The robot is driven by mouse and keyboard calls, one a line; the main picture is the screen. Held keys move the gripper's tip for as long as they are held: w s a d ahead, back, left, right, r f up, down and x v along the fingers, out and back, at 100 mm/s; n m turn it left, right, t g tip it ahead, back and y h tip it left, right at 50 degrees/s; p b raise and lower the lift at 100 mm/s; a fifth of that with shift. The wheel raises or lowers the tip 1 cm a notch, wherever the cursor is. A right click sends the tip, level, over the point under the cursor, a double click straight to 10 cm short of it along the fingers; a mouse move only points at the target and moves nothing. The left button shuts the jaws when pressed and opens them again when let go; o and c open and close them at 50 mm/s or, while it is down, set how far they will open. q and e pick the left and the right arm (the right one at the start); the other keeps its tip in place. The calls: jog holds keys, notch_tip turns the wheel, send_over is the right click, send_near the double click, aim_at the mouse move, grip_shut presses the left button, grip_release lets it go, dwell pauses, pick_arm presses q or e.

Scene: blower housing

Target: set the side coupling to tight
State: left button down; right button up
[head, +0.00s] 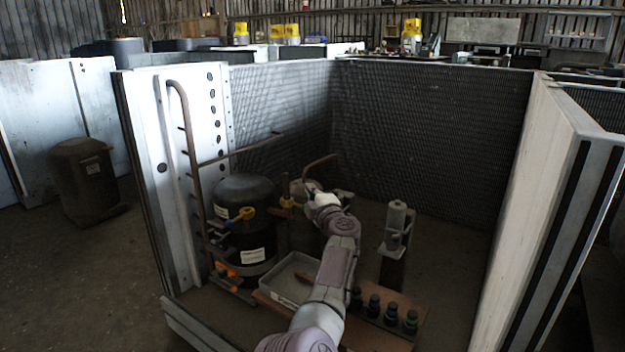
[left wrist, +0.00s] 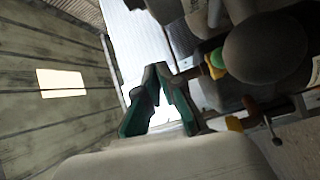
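My left gripper (head: 312,191) is at the end of the arm reaching into the housing, beside the black compressor (head: 244,188). In the left wrist view its teal-padded fingers (left wrist: 160,72) lean together and look shut at the tips, with nothing seen between them. An orange fitting (head: 288,202) is just left of the gripper. I cannot tell which is the side coupling. My right gripper is out of view.
Copper pipes (head: 185,130) rise along the left white panel (head: 215,120). A grey tray (head: 292,275) and several dark capped bottles (head: 391,314) are in front. A grey cylinder on a stand (head: 397,218) is to the right. A finned wall (head: 430,125) closes the back.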

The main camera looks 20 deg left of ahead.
pick_arm(q)
notch_tip(320, 180, up, 5)
jog(key=shift+w+f, duration=0.1)
jog(key=shift+d, duration=0.1)
dwell(0.5)
